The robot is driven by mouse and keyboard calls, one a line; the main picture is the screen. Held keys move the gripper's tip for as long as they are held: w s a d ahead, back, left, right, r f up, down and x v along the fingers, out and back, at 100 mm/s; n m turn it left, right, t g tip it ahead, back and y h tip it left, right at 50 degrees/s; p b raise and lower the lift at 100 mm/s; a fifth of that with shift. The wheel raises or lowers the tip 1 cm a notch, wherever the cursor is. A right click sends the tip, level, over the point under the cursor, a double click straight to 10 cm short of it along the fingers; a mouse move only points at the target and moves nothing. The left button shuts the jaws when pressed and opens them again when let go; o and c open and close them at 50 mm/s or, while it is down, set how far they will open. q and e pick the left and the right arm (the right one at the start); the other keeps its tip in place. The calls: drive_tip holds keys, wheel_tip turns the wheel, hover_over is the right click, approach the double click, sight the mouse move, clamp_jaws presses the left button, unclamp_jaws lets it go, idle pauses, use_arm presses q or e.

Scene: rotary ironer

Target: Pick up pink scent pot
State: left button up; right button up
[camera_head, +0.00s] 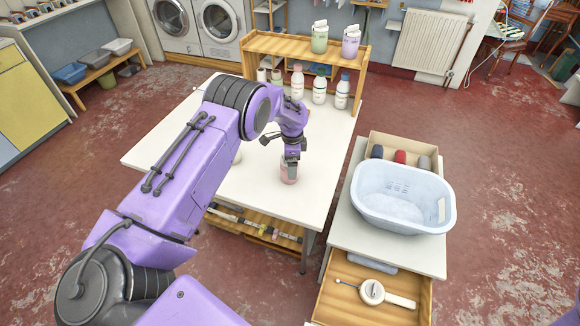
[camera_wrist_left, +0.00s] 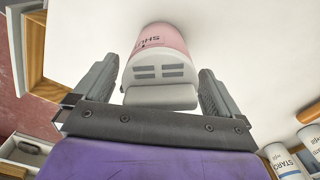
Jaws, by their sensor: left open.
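The pink scent pot (camera_head: 289,177) stands on the white table, right under my left gripper (camera_head: 291,158). In the left wrist view the pink scent pot (camera_wrist_left: 163,42) shows its pink body with dark lettering and a pale slotted top. My left gripper (camera_wrist_left: 155,88) is open, with one dark finger on each side of the pot's top. Whether the fingers touch it cannot be told. In the head view the gripper hides the pot's upper part. My right gripper is not in view.
A wooden shelf (camera_head: 262,43) at the table's back carries a green pot (camera_head: 319,40) and a purple pot (camera_head: 351,44). White bottles (camera_head: 319,91) stand before it. A pale blue basket (camera_head: 400,222) sits on the cabinet at right, above an open drawer (camera_head: 345,303). The table's front right is clear.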

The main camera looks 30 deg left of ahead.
use_arm(q)
drive_tip(key=shift+d, duration=0.1)
drive_tip(key=c, duration=1.2)
